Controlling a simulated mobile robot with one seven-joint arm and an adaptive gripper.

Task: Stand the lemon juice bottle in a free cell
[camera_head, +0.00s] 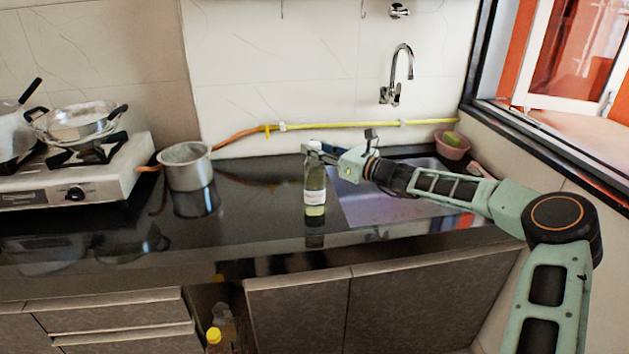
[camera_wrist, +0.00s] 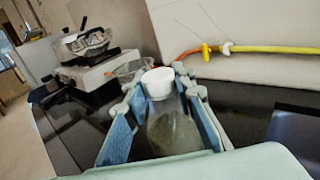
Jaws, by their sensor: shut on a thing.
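The lemon juice bottle (camera_head: 315,190) is clear with pale yellow-green liquid, a white label and a white cap. It is upright at the black counter, left of the sink. I cannot tell whether its base touches the counter. My gripper (camera_head: 318,153) reaches in from the right and is shut on the bottle's upper part. In the wrist view the bottle (camera_wrist: 172,128) sits between the two blue finger pads, its white cap above them. No divided holder with cells can be made out; the lower cabinet opening is only partly visible.
An open gap in the lower cabinets holds a yellow-capped bottle (camera_head: 214,338) and a clear bottle (camera_head: 225,322). A steel pot (camera_head: 186,167) stands left on the counter (camera_head: 255,195), beside a stove (camera_head: 75,178). A sink (camera_head: 375,207) and tap (camera_head: 402,65) are at right.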

